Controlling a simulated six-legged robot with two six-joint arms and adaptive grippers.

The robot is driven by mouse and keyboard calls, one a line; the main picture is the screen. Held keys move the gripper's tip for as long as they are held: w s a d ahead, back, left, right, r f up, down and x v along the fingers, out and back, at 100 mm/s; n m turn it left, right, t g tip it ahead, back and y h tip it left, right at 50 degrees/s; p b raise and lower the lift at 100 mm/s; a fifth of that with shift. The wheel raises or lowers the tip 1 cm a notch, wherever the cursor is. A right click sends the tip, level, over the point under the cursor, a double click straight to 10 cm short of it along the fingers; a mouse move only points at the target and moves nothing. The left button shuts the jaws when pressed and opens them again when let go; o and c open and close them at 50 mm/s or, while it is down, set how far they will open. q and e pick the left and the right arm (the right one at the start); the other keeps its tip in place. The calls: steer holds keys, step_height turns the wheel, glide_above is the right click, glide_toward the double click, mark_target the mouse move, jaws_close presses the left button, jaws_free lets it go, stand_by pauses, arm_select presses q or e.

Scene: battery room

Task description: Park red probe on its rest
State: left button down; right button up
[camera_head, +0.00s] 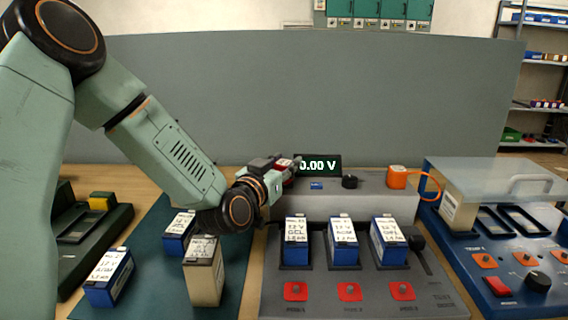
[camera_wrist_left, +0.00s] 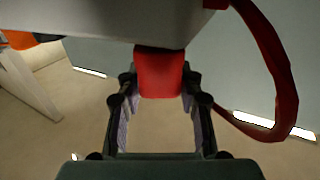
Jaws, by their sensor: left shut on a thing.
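My left gripper (camera_head: 285,166) is at the top left of the grey tester (camera_head: 330,205), beside the display reading 0.00 V (camera_head: 320,165). In the left wrist view its fingers (camera_wrist_left: 159,85) are shut on the red probe (camera_wrist_left: 158,72), which sits between the fingertips. A red cable (camera_wrist_left: 278,70) loops down at the right of that view. In the head view only a small bit of red shows at the fingertips. I cannot make out the probe's rest; the gripper may hide it. My right gripper is not in view.
Several blue batteries (camera_head: 343,242) stand in the tester's front slots. More batteries (camera_head: 204,272) stand on the dark mat (camera_head: 160,290) at left. An orange block (camera_head: 397,178) with an orange cable sits on the tester's right end. A blue panel (camera_head: 500,290) lies right.

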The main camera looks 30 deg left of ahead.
arm_select(q)
steer(key=shift+d, duration=0.2)
steer(key=shift+a, duration=0.1)
steer(key=shift+f+b, duration=0.5)
steer(key=shift+f, duration=0.15)
steer(key=c, duration=1.1)
jaws_free()
steer(key=shift+c, duration=0.2)
